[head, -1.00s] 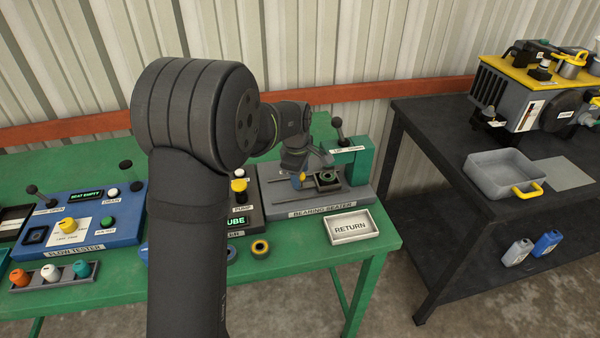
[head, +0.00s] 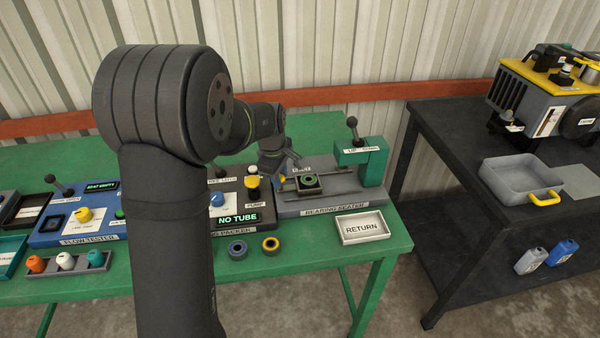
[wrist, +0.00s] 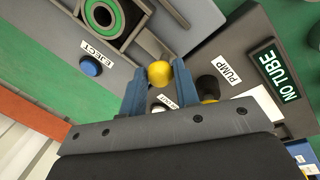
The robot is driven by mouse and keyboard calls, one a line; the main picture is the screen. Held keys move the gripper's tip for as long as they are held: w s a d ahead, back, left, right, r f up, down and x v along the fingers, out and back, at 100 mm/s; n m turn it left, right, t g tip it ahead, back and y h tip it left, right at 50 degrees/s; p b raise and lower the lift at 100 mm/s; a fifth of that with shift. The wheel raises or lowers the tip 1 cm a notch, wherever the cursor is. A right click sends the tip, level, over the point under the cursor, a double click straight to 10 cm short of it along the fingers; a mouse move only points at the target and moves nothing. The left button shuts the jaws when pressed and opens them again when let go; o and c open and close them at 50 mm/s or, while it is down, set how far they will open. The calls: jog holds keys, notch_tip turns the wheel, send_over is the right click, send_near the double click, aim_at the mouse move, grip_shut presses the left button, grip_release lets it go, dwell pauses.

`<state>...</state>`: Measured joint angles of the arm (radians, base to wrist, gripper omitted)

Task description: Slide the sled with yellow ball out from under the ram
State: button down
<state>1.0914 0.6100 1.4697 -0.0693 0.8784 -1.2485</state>
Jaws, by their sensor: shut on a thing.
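The sled (head: 318,190) is a dark block on the grey bearing seater base (head: 345,201), carrying a green-ringed bearing. It lies left of the green ram frame (head: 374,168), with a visible gap between them. The sled's corner also shows at the upper left in the wrist view (wrist: 141,38). Its yellow ball (wrist: 160,74) is between the blue fingers of my gripper (wrist: 160,85). My gripper is shut on the yellow ball at the sled's left side. In the head view my gripper (head: 284,168) is small and its fingers are hard to make out.
A white RETURN tray (head: 362,227) stands in front of the seater. The packer with a NO TUBE display (head: 238,219) and yellow-topped pump button is close on the left. Two rings lie before it. A blue eject button (wrist: 90,66) is near my fingers.

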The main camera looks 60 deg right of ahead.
jog(key=shift+w+a, duration=0.35)
jog(key=shift+w, duration=0.05)
jog(key=c, duration=1.1)
grip_release()
jog(key=shift+w+a, duration=0.1)
jog(key=shift+r, duration=0.1)
jog(key=shift+r, duration=0.35)
jog(key=a+r, duration=0.3)
jog(key=r, duration=1.3)
jog(key=shift+s, duration=0.45)
